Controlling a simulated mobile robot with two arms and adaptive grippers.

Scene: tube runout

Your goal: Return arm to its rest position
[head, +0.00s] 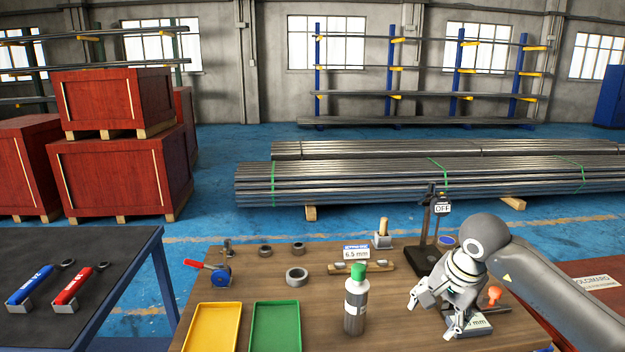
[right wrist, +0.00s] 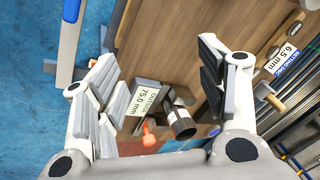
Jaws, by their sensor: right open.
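My right gripper (head: 432,313) is open over the right front part of the wooden table (head: 400,335), its arm coming in from the right. In the right wrist view its fingers (right wrist: 158,72) are spread wide with nothing clamped between them. Beyond and between them lies a block with a 75.0 mm label (right wrist: 144,103), beside a dark cylinder (right wrist: 182,122) and an orange-red knob (right wrist: 149,134). In the head view the gripper partly hides the labelled block (head: 482,322), and the orange-red knob (head: 494,295) shows just right of it. My left gripper is not in view.
A green-capped bottle (head: 355,305) stands left of the gripper. A black stand with an OFF sign (head: 442,209) rises behind it. Yellow (head: 212,328) and green (head: 275,328) trays, several rings and a 6.5 mm sign (head: 356,254) are on the table. Long tube bundles (head: 400,180) lie behind.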

